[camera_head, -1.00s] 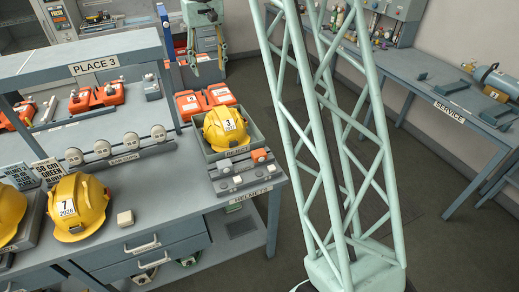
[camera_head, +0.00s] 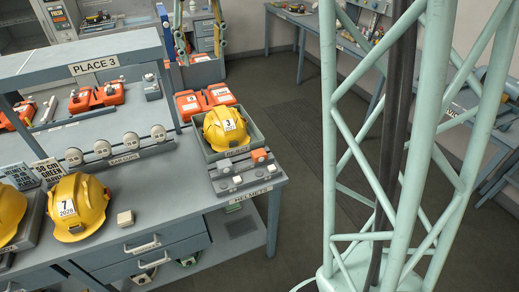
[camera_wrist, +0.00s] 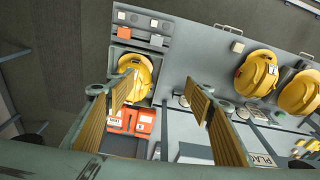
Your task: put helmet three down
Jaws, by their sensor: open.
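Helmet three (camera_head: 226,128), yellow with a white label reading 3, sits in a grey tray (camera_head: 255,135) marked REJECT at the right end of the workbench. It also shows in the wrist view (camera_wrist: 135,78), beyond the left finger, which overlaps its lower edge. My gripper (camera_head: 202,52) is at the top of the head view, behind and above the tray, with its fingers apart. In the wrist view my gripper (camera_wrist: 158,100) has its two padded fingers wide open with nothing between them. The helmet is apart from the grip.
Orange cases (camera_head: 203,101) lie just behind the tray. A raised shelf (camera_head: 80,60) marked PLACE 3 overhangs the bench. A small switch panel (camera_head: 240,170) fronts the tray.

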